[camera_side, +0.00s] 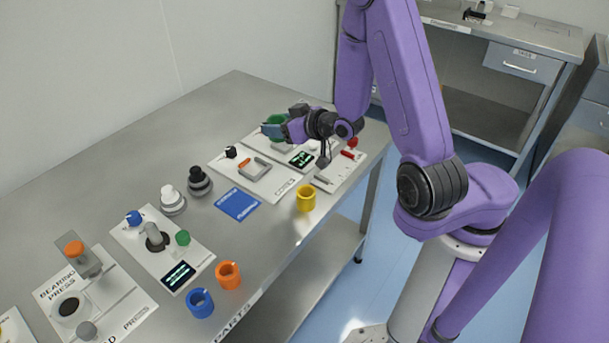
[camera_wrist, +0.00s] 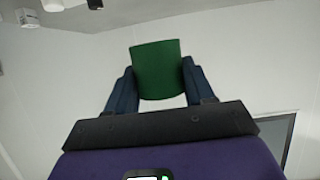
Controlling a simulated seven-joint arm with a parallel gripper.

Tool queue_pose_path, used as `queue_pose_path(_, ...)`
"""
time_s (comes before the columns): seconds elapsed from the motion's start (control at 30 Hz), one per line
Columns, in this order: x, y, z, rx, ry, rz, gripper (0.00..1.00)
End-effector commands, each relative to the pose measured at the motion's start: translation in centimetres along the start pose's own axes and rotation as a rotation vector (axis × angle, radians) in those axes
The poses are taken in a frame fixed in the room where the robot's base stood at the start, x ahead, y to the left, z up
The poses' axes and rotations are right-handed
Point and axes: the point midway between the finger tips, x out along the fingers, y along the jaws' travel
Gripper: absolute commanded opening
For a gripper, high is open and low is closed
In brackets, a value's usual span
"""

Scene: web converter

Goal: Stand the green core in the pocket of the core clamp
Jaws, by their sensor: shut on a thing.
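My gripper (camera_side: 272,130) is shut on the green core (camera_side: 277,119), above the far end of the bench. In the wrist view the green core (camera_wrist: 158,68) sits between the two dark blue fingers (camera_wrist: 157,85), with a pale wall behind it. The gripper points sideways, roughly level, in the side view. A white panel with a grey block and an orange lever (camera_side: 252,168) lies below and left of the gripper. It may be the core clamp, but its label is too small to read surely. I cannot make out a pocket, and the wrist view shows no fixture.
A yellow core (camera_side: 306,198), an orange core (camera_side: 228,275) and a blue core (camera_side: 200,302) stand along the bench's front edge. A blue card (camera_side: 236,204) lies mid-bench. A panel with a red knob (camera_side: 352,143) is right of the gripper. The bearing press (camera_side: 90,290) is front left.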

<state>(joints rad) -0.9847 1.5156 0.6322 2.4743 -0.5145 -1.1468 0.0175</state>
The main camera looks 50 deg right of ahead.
Motion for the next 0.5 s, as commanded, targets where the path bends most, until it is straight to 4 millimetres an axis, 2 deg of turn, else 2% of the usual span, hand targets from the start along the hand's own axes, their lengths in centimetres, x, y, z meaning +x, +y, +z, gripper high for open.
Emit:
queue_pose_path(0.07,0.2,-0.5,-0.3,-0.005,0.001,-0.011,0.19)
queue_pose_path(0.17,-0.1,0.4,0.3,0.007,-0.004,0.01,0.19)
queue_pose_path(0.5,-4.2,7.5,6.0,0.098,-0.005,0.22,0.18)
